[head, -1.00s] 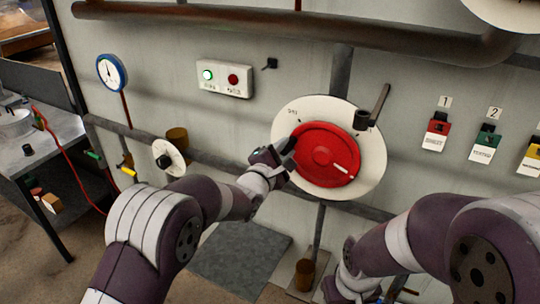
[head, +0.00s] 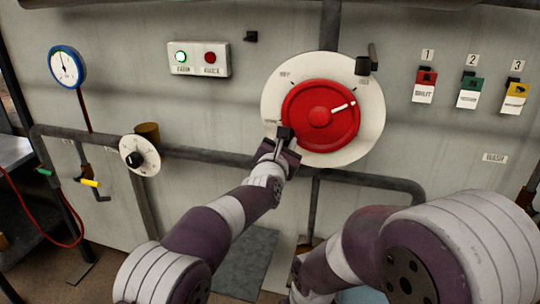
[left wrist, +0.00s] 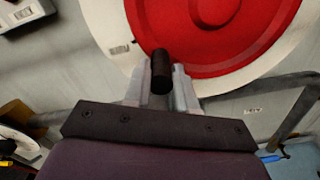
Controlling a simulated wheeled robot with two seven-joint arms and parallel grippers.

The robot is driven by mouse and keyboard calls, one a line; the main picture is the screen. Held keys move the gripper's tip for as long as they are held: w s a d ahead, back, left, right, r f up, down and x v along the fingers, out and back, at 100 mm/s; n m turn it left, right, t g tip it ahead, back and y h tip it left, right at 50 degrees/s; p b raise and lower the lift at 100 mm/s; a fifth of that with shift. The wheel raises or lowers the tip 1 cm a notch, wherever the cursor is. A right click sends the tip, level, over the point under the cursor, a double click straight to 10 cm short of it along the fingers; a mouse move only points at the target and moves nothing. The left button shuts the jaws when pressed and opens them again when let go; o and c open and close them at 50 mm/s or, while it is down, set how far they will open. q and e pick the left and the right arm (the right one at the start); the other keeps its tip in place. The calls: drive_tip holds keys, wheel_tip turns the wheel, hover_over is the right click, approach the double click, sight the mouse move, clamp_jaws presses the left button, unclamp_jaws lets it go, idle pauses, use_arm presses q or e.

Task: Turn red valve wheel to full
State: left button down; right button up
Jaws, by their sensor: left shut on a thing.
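The red valve wheel (head: 312,92) sits on a round cream plate (head: 376,112) on the grey panel. Its white mark (head: 343,106) points right and slightly up, lower than the small label at the plate's upper right, which I cannot read. My left gripper (head: 285,135) is at the wheel's lower left edge, shut on the wheel's black handle. In the left wrist view the black handle (left wrist: 160,72) stands between the two fingers, with the red wheel (left wrist: 215,30) behind it. My right arm reaches in from the lower right; its gripper is out of the picture.
A dark lever fitting (head: 367,63) sits at the plate's upper right. A grey pipe (head: 215,154) runs below the wheel. A white dial (head: 146,148), a gauge (head: 67,67) and a lamp box (head: 199,58) are left; coloured switches (head: 468,88) are right.

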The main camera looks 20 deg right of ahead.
use_arm(q)
drive_tip(key=shift+s+d+f+n+b, duration=0.2)
drive_tip(key=shift+f+n+b, duration=0.2)
drive_tip(key=shift+b, duration=0.3)
drive_tip(key=shift+s+d+f+n+b, duration=0.1)
drive_tip(key=shift+d+f+n+b, duration=0.15)
drive_tip(key=shift+n+b, duration=0.35)
drive_tip(key=shift+r+b, duration=0.1)
drive_tip(key=shift+b, duration=0.25)
drive_tip(key=shift+r, duration=0.1)
drive_tip(key=c, duration=1.2)
unclamp_jaws()
drive_tip(key=shift+o, duration=1.4)
drive_tip(key=shift+s+d, duration=0.1)
drive_tip(key=shift+d, duration=0.1)
drive_tip(key=shift+a, duration=0.1)
